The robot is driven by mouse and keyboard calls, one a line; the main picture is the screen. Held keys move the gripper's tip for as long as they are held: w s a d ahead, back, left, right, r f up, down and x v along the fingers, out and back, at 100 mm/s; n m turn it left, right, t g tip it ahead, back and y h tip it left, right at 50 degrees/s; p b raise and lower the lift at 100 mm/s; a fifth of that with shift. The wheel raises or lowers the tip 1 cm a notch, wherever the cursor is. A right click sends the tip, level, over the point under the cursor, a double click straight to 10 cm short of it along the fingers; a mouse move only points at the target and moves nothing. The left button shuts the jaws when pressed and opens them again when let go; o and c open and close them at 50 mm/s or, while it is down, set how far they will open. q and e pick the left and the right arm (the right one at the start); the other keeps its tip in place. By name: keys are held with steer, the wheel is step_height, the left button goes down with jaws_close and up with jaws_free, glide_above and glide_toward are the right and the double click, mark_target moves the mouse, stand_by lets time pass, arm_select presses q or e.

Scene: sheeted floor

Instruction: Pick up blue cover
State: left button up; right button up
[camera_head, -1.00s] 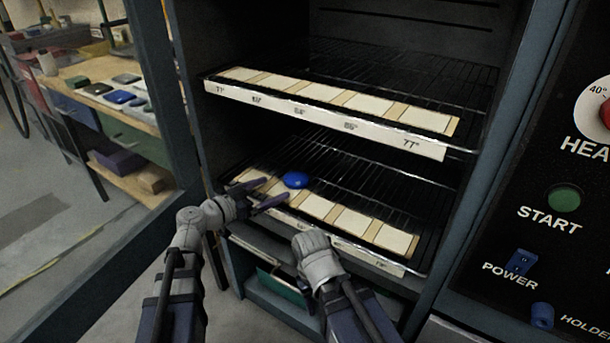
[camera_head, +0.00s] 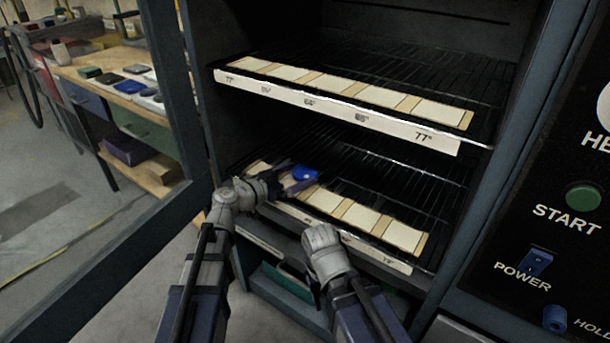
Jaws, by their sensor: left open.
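The blue cover (camera_head: 305,174) is a small rounded blue piece on the lower rack, at the back edge of the row of pale tiles. My left gripper (camera_head: 296,177) reaches over the front of the lower rack with its fingers apart. One finger lies just in front of the cover and the other is behind or left of it; I cannot tell whether they touch it. My right arm ends in front of the lower rack (camera_head: 372,200), pointing at its front strip. Its fingers are hidden.
An upper rack (camera_head: 335,112) with pale tiles and a numbered front strip sits above my left gripper. The cabinet's open door frame (camera_head: 165,80) stands at left. A control panel with a green START button (camera_head: 583,196) is at right. A workbench (camera_head: 140,97) stands behind the door.

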arm_select(q)
steer(key=shift+x, duration=0.9)
steer(key=shift+a, duration=0.1)
steer(key=c, duration=1.3)
